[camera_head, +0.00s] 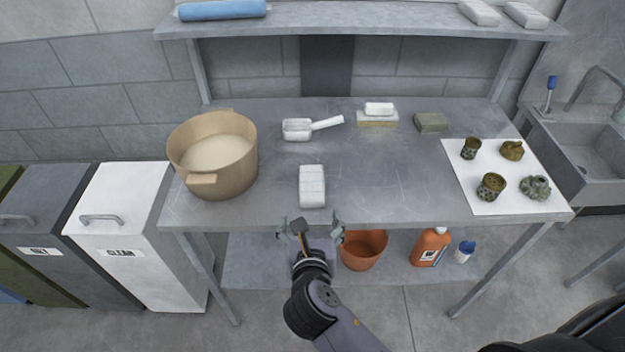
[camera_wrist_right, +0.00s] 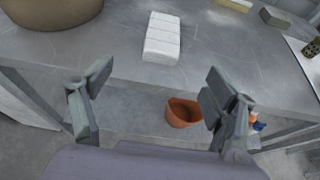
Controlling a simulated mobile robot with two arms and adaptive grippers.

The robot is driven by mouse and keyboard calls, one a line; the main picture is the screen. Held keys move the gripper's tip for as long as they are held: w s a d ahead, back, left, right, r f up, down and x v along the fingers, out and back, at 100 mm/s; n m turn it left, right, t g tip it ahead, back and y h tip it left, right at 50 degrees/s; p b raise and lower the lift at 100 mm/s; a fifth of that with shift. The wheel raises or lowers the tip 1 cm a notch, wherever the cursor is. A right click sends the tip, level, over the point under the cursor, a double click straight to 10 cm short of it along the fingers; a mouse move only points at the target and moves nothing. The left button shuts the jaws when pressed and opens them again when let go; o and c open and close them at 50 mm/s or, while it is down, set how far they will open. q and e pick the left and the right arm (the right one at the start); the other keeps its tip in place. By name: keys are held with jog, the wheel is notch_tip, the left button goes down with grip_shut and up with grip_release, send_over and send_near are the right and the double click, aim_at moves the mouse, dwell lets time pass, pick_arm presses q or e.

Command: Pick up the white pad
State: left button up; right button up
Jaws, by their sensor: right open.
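A white pad (camera_head: 312,186), a block with grooves across it, lies flat near the front edge of the metal table. It also shows in the right wrist view (camera_wrist_right: 162,38), beyond the fingers. My right gripper (camera_head: 310,227) is at the table's front edge, just in front of the pad. Its two fingers are spread, with nothing between them, and it does not touch the pad. In the right wrist view the open gripper (camera_wrist_right: 157,82) frames the space before the pad. My left gripper is not in view.
A tan pot (camera_head: 213,157) stands left of the pad. A white scoop (camera_head: 298,129), a white block on a yellowish sponge (camera_head: 377,122) and a green block (camera_head: 431,122) lie behind. Small pots stand on a white sheet (camera_head: 485,199) at right. An orange bucket (camera_head: 363,252) is below.

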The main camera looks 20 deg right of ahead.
send_near(312, 184)
jog(key=w, duration=0.1)
jog(key=w+f, duration=0.1)
jog(key=w, duration=0.1)
jog(key=shift+f+p, duration=0.1)
jog(key=shift+p, duration=0.3)
jog(key=shift+d+p+x, duration=0.15)
jog(key=shift+p+x, duration=0.05)
jog(key=shift+x, duration=1.45)
jog(key=shift+d+p+x, duration=0.2)
jog(key=shift+x, duration=1.45)
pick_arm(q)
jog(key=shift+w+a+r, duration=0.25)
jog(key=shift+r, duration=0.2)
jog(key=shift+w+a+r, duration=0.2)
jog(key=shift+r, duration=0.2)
pick_arm(e)
jog(key=shift+s, duration=0.15)
jog(key=shift+c, duration=0.2)
jog(key=shift+c, duration=0.6)
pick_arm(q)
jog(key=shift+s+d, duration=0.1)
pick_arm(e)
jog(key=c, duration=1)
